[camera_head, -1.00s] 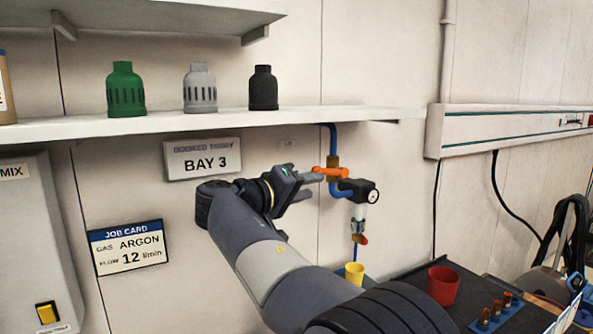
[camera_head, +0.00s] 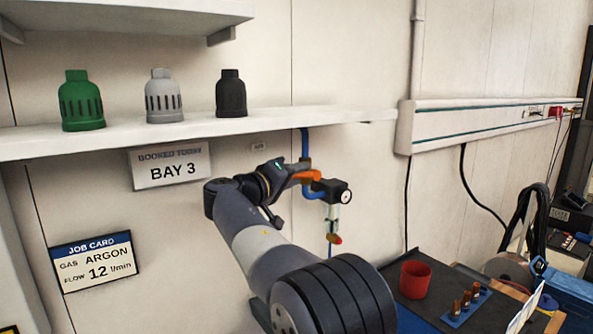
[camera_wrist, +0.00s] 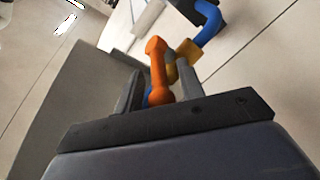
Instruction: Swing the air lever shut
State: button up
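The orange air lever (camera_head: 308,175) sticks out to the left from a brass valve on a blue pipe (camera_head: 305,142) below the shelf. In the wrist view, the lever (camera_wrist: 156,70) lies between the two grey fingers of my gripper (camera_wrist: 159,82), with the brass valve body (camera_wrist: 188,50) just beyond. My gripper (camera_head: 297,168) is at the lever's free end in the head view. The fingers stand apart, with a gap visible beside the lever, so the gripper looks open around it. Part of the valve is hidden behind the gripper and lever.
A regulator with a round gauge (camera_head: 346,196) sits right of the lever. The shelf (camera_head: 180,131) runs above my arm, carrying green, grey and black nozzle-like items. A red cup (camera_head: 412,280) stands on the bench below.

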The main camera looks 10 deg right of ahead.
jog(key=shift+w+d, duration=0.1)
jog(key=shift+d, duration=0.1)
grip_shut()
dwell(0.3)
